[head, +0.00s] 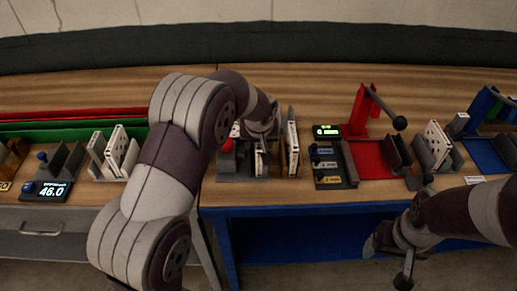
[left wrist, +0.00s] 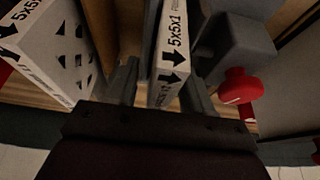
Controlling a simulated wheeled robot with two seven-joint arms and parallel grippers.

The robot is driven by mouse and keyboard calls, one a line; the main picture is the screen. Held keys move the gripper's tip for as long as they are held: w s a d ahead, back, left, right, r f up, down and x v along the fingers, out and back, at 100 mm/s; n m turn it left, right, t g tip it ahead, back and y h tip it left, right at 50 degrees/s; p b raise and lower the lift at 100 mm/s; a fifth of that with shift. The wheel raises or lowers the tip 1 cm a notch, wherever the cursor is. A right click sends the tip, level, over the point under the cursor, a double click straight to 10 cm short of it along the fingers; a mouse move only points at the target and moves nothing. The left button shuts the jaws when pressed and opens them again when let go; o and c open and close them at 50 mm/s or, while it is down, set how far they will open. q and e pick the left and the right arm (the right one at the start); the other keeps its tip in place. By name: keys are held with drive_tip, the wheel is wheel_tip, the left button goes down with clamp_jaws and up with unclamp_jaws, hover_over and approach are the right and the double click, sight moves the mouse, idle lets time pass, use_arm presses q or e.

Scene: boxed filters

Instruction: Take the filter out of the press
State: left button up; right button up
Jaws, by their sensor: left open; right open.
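A thin white filter (left wrist: 170,50) printed "5x5x1" with black arrows stands upright between the fingers of my left gripper (left wrist: 163,95). The fingers are on either side of it and open; contact cannot be told. In the head view the left gripper (head: 260,145) points down over the grey holder, and my arm partly hides it. A grey block with a red knob (left wrist: 240,88), which looks like part of the press, is right of the filter. The red knob (head: 227,146) also shows in the head view. My right gripper (head: 390,250) is open and empty, in front of the table edge.
A brown panel (left wrist: 125,30) and a larger white filter (left wrist: 50,50) stand close to the left finger. A red lever station (head: 370,155), a dark panel with a green display (head: 328,132) and more racked filters (head: 435,143) are to the right. A scale reads 46.0 (head: 50,191) at left.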

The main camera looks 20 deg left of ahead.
use_arm(q)
drive_tip(key=shift+f, duration=0.15)
drive_tip(key=shift+c, duration=0.3)
clamp_jaws()
